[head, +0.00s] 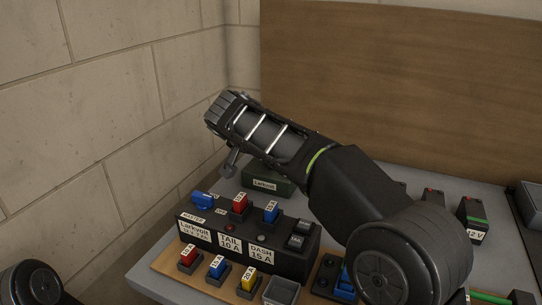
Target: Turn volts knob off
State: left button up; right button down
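I cannot make out a knob marked volts; it may be too small to read or hidden behind my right arm. A black fuse box (290,262) with white labels, "TAIL 10 A" and "DASH 15 A" among them, stands on the bench. A blue part (203,198) sits at its back left corner by the "MASTER" label. My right arm reaches in from the lower right across the bench. Its gripper (231,162) is above and behind the box, apart from it; its fingers are too unclear to tell open or shut. My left gripper is out of view.
Red, blue and yellow fuses (218,267) stand in front of the box, beside a small grey bin (281,291). A green Larkvolt box (268,181) lies behind. A 12 V unit (473,220) stands right. A block wall and wooden board (400,80) bound the bench.

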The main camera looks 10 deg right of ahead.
jog(key=shift+f, duration=0.1)
dwell(0.4)
jog(key=c, duration=0.8)
grip_release()
jog(key=shift+c, duration=0.2)
jog(key=v, duration=0.8)
jog(key=shift+w+p, duration=0.15)
jog(key=shift+p, duration=0.15)
